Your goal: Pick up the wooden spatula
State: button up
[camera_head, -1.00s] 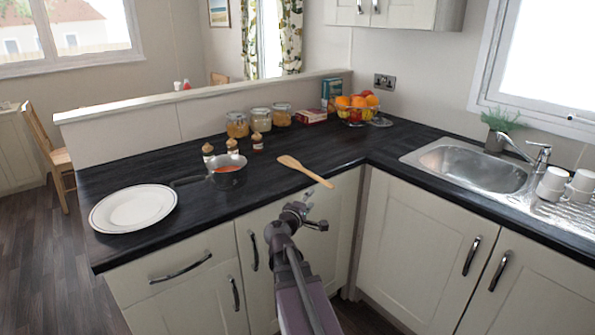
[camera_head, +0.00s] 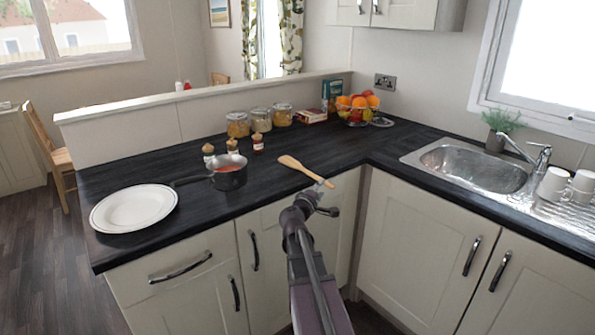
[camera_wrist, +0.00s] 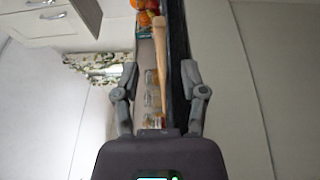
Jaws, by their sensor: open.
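The wooden spatula (camera_head: 298,167) lies on the dark worktop (camera_head: 255,190) near its front edge. Its broad head points to the back left and its handle to the front right. My gripper (camera_head: 322,187) is at the worktop edge by the handle's end and partly overlaps it in the head view. In the wrist view my gripper (camera_wrist: 159,70) is open, with one finger on each side. The spatula (camera_wrist: 163,62) shows lengthwise between the fingers there, with no visible contact. I cannot tell how deep the handle sits between them.
A saucepan (camera_head: 229,178) with its handle pointing left and a white plate (camera_head: 133,208) stand left of the spatula. Small spice jars (camera_head: 258,143), large jars (camera_head: 261,120) and a fruit bowl (camera_head: 357,115) are behind. The sink (camera_head: 470,165) is right. Cabinet fronts drop below the edge.

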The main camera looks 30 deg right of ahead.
aim_at(326, 181)
jog(key=shift+x, duration=2.6)
jog(key=shift+w+f, duration=0.1)
grip_shut()
